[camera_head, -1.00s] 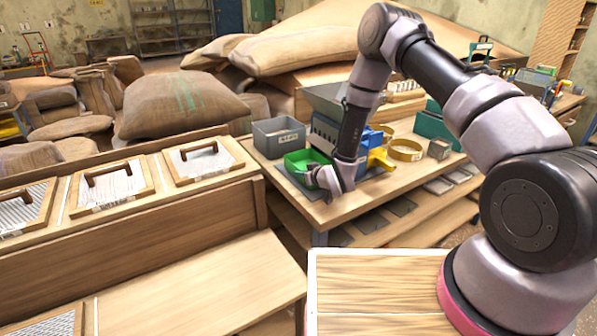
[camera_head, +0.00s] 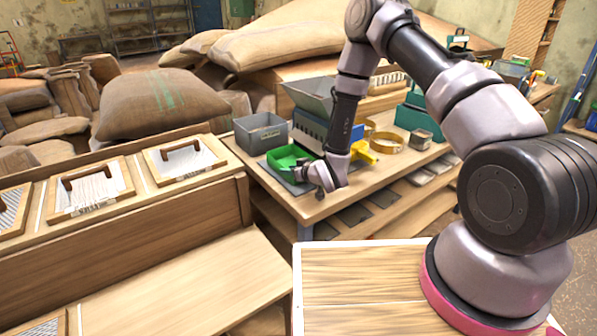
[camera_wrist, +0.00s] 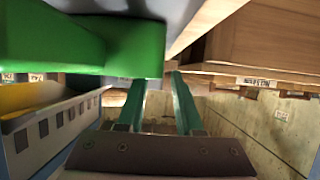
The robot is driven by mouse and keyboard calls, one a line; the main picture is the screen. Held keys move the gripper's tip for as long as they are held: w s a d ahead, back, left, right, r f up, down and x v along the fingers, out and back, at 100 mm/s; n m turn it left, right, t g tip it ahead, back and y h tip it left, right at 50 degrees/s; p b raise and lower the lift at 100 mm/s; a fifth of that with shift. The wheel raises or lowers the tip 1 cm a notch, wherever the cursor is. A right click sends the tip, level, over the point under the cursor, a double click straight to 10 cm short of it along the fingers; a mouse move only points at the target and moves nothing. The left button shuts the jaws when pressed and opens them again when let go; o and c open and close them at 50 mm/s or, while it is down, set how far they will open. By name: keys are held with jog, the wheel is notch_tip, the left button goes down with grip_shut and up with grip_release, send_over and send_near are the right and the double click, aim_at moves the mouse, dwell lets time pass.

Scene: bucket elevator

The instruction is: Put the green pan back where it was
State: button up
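The green pan (camera_head: 284,157) sits on a dark flat plate (camera_head: 296,184) on the wooden workbench, in front of a grey hopper machine (camera_head: 318,98). My gripper (camera_head: 308,172) is low over the bench at the pan's near right side. In the wrist view the pan's green body (camera_wrist: 135,50) fills the upper left, close to the fingertips. Both fingers of my gripper (camera_wrist: 158,80) stand apart with a visible gap, nothing clearly clamped between them. The left fingertip is partly hidden by the pan, and contact cannot be told.
A grey labelled bin (camera_head: 261,134) stands left of the pan. A yellow part (camera_head: 362,153) and a brass ring (camera_head: 385,142) lie to the right. Wooden cabinets with lidded compartments (camera_head: 90,188) are at the left. Sacks (camera_head: 160,100) lie behind.

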jog(key=v, duration=0.8)
jog(key=w+d+r+m+h, duration=0.1)
jog(key=w+d+r+h, duration=0.2)
jog(key=r, duration=0.4)
jog(key=w+d+r+m, duration=0.1)
jog(key=w+d+r, duration=0.2)
jog(key=d+r, duration=0.3)
jog(key=s+d+r+m+g+h, duration=0.1)
jog(key=s+d+r+m, duration=0.15)
jog(key=r, duration=0.45)
jog(key=s+d+r+m+h, duration=0.1)
jog(key=s+d+r, duration=0.1)
jog(key=d+r, duration=0.35)
jog(key=s+d+r+m+g, duration=0.1)
jog(key=s+r, duration=0.4)
jog(key=s, duration=0.3)
jog(key=s+d+r+m+g, duration=0.1)
jog(key=s+d+r+m, duration=0.1)
jog(key=s+r, duration=0.4)
jog(key=s+d+r+m+g, duration=0.1)
jog(key=s+r, duration=0.5)
jog(key=s, duration=0.6)
jog(key=shift+d+m, duration=0.25)
jog(key=shift+m, duration=0.5)
jog(key=shift+o, duration=0.3)
jog(key=shift+w, duration=0.1)
